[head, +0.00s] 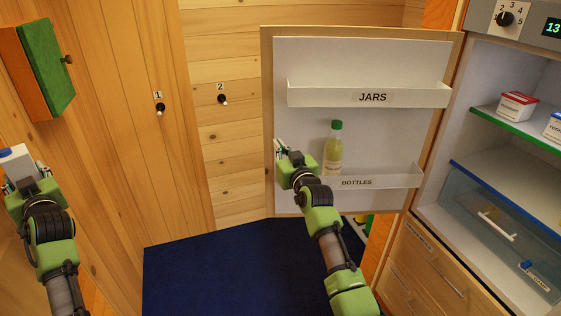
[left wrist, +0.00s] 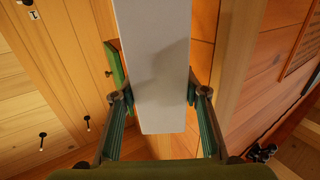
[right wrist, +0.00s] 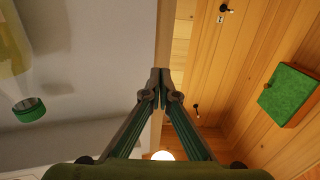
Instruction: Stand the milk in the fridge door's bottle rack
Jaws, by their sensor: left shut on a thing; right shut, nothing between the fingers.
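The milk, a white carton with a blue cap (head: 17,158), is at the far left of the head view. My left gripper (head: 20,180) is shut on it; in the left wrist view the carton (left wrist: 155,60) sits between both fingers. The bottle rack (head: 398,181), labelled BOTTLES, is the lower shelf of the open fridge door (head: 375,130). A green-capped bottle of pale yellow liquid (head: 333,155) stands in its left part. My right gripper (head: 281,148) is shut and empty at the door's free edge, left of the bottle; the right wrist view shows its fingertips together (right wrist: 160,85).
A JARS rack (head: 420,97) sits above on the door. The fridge interior at right has a green-edged shelf with tubs (head: 516,106) and a clear drawer (head: 500,230). A green-and-orange wall cabinet (head: 45,65) is upper left. Blue floor (head: 230,270) lies clear between my arms.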

